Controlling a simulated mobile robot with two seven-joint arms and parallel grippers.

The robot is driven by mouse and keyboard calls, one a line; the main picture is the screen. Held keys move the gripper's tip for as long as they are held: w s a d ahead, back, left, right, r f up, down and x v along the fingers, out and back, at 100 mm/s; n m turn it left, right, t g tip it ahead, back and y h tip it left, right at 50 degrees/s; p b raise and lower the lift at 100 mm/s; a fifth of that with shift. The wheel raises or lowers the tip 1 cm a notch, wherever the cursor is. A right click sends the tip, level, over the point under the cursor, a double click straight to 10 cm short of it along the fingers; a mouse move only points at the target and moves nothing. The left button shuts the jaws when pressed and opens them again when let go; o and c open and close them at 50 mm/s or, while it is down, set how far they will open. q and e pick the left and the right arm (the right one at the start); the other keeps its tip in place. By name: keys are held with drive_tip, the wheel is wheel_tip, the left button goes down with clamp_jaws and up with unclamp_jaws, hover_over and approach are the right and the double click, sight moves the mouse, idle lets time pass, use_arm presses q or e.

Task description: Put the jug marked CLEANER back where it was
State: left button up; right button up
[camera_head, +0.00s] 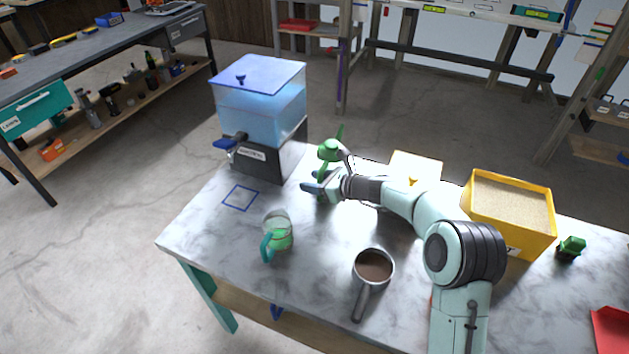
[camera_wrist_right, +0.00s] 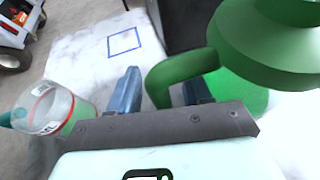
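A clear jug (camera_head: 279,232) with a teal handle and green liquid stands upright on the marble table. It also shows at the left of the right wrist view (camera_wrist_right: 48,110), with a red line and a white label too small to read. My right gripper (camera_head: 318,184) is behind and to the right of this jug, apart from it. In the right wrist view its blue fingers (camera_wrist_right: 160,92) stand apart, with the curved handle of a green can (camera_wrist_right: 265,40) between them. The can is partly hidden by my right arm in the head view. My left gripper is not in view.
A blue square outline (camera_head: 240,198) is on the table in front of the water dispenser (camera_head: 262,105); it is empty. A pan of brown contents (camera_head: 374,266), a yellow sand-filled bin (camera_head: 510,212) and a small green object (camera_head: 571,248) stand to the right.

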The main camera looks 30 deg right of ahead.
drive_tip(key=v, duration=1.2)
drive_tip(key=shift+r, duration=0.15)
